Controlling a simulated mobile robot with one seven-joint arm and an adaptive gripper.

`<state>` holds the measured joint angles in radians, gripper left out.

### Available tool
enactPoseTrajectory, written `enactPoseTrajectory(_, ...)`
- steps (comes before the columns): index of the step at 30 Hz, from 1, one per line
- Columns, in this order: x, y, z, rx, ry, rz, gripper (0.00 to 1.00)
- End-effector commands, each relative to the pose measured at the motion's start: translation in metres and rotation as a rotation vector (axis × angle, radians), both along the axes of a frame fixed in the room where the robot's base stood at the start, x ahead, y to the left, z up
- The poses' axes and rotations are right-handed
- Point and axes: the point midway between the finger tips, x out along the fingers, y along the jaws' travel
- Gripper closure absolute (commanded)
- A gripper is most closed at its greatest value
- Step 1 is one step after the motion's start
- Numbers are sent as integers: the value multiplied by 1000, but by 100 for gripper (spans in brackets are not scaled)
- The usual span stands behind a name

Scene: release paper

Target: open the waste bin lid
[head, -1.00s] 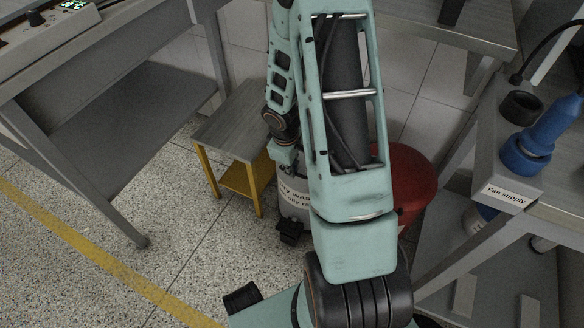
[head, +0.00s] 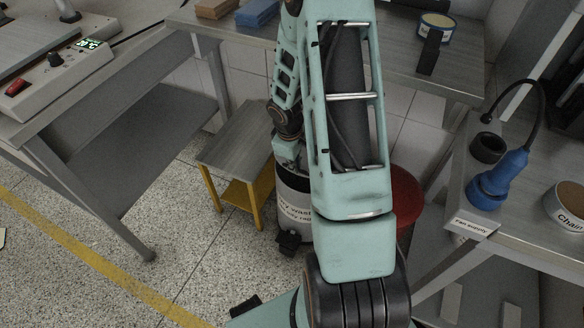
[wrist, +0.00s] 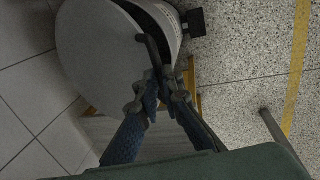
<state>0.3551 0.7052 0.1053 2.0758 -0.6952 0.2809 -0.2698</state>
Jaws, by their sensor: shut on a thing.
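The waste bin (head: 293,206) is a pale cylinder with a printed label and a dark pedal at its foot. It stands on the floor beside a small stool, largely hidden behind my arm in the head view. In the wrist view its round grey lid (wrist: 95,50) fills the upper left, with a dark band between lid and pale body (wrist: 167,20). A dark bar handle (wrist: 149,48) sticks out at the lid's edge. My gripper (wrist: 155,88) is shut on this handle. Whether the lid is raised is hard to tell. The fingertips are hidden in the head view.
The yellow-legged stool (head: 235,160) stands close left of the bin. A red round object (head: 405,193) is behind my arm. A left workbench (head: 130,130) and a right bench with a blue tool (head: 497,180) flank the space. Speckled floor is clear at front left.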

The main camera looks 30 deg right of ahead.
Motion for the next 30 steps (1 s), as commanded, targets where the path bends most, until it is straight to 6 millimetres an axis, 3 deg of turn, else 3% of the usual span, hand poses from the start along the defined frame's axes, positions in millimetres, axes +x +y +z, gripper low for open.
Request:
enactPoseTrajectory(1,7,-8,14,-5,-12,-6,100)
enactPoseTrajectory(3,9,-11,19,-5,-11,-5,100)
enactPoseTrajectory(11,13,-17,25,-5,-12,-4,100)
enactPoseTrajectory(18,12,-14,23,-3,-8,-2,76)
enactPoseTrajectory(30,11,-12,29,-1,-7,-1,74)
